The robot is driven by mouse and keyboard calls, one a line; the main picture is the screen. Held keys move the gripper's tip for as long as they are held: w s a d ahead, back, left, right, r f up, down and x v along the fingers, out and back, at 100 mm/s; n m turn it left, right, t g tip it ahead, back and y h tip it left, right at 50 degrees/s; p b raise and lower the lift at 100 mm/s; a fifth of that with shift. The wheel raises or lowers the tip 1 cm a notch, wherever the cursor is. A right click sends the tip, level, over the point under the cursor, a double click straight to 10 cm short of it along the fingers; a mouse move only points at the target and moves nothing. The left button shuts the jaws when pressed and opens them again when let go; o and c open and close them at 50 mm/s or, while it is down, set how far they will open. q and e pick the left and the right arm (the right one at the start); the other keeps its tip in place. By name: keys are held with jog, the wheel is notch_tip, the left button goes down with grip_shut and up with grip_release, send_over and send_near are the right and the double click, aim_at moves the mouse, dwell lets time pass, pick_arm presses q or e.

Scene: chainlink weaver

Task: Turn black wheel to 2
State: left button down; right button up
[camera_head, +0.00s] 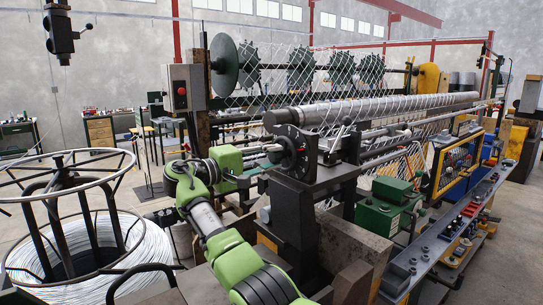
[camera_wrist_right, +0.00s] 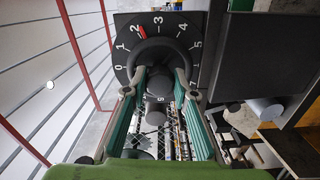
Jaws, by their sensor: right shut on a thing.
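The black wheel (camera_head: 293,152) is mounted on the front of the weaving machine. In the right wrist view it is a black dial (camera_wrist_right: 126,58) with white numbers around its rim. A short red mark (camera_wrist_right: 143,32) on it sits right beside the number 2, on the side toward 3. My right gripper (camera_wrist_right: 160,77) is shut on the wheel's central part, with one finger on each side of it. In the head view my right gripper (camera_head: 268,151) reaches the wheel from the left. The fingers partly hide the lower part of the dial. My left gripper is not in view.
A large wire spool stand (camera_head: 75,225) stands at the left. A control box with a red button (camera_head: 181,91) is on a post behind my arm. A green motor unit (camera_head: 390,208) and a grey rail with small parts (camera_head: 440,240) are to the right.

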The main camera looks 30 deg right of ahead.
jog(key=shift+n, duration=0.6)
jog(key=o, duration=1.1)
jog(key=shift+c, duration=0.2)
jog(key=shift+o, duration=0.3)
jog(key=a, duration=1.2)
jog(key=shift+s, duration=0.4)
